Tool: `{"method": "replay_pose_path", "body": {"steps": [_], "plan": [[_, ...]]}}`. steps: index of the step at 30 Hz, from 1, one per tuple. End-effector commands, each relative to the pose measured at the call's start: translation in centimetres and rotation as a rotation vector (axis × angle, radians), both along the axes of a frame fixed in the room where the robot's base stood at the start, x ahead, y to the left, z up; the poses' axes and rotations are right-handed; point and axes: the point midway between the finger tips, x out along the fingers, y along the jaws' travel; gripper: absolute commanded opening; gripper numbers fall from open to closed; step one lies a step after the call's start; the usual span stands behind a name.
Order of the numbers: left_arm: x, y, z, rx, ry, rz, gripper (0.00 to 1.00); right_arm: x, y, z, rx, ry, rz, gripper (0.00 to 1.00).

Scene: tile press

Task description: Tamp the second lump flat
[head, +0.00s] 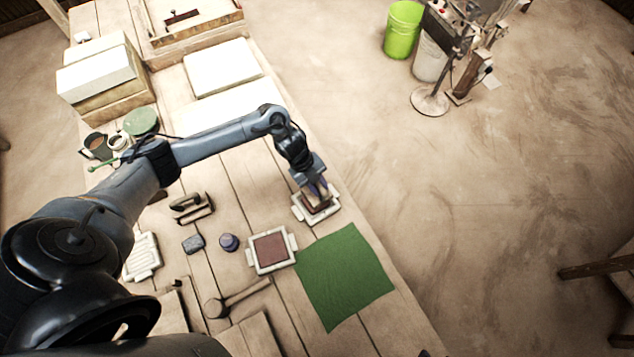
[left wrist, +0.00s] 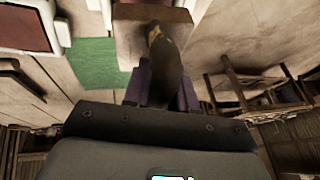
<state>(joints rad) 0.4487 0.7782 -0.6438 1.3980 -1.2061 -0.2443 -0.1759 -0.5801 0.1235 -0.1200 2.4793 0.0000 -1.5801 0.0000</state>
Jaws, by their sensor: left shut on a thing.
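My left gripper (head: 315,188) is shut on a tamper and holds it over the white-framed mould (head: 332,210) near the table's right edge. The tamper's wooden block (left wrist: 130,35) and dark handle (left wrist: 165,65) show in the left wrist view, with the handle between the fingers. The block hides most of that mould's inside; I cannot tell whether it touches clay. A second white-framed mould (head: 251,256), nearer in the picture, holds a flat-looking red-brown clay fill (head: 270,249). My right gripper is not in view.
A green cloth (head: 343,275) lies beside the moulds. A mallet (head: 235,297), a blue-purple round item (head: 228,242), a grey lump (head: 193,244) and a white grooved tray (head: 141,256) lie nearby. A green bucket (head: 402,30) stands on the floor.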

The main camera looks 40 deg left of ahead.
Motion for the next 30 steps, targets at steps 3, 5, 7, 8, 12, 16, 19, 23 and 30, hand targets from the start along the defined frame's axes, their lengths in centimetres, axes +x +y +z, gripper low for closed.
{"method": "replay_pose_path", "body": {"steps": [3,5,7,8,12,16,19,23,30], "plan": [[0.1,0.0,0.1,-0.001,-0.002,0.001,0.00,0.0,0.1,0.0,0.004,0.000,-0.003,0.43],[0.1,0.0,0.1,-0.001,-0.002,0.001,0.00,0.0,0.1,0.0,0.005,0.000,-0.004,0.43],[0.1,0.0,-0.2,0.000,-0.001,0.000,0.00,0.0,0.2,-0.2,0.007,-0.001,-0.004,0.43],[0.1,0.0,-0.5,0.000,-0.001,0.000,0.00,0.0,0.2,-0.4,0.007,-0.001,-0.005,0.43],[0.0,0.0,-2.6,-0.001,0.000,0.000,0.00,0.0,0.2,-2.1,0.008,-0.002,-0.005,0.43],[0.0,0.0,-5.5,-0.001,-0.001,0.000,0.00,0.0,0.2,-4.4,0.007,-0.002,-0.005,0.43],[0.1,0.0,-7.7,0.000,0.000,0.001,0.00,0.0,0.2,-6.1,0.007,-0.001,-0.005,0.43],[0.0,0.0,-6.3,0.000,0.000,0.000,0.00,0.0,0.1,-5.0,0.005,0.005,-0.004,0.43],[0.1,0.0,-3.6,-0.001,-0.002,0.000,0.00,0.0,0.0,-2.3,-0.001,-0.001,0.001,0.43]]}}
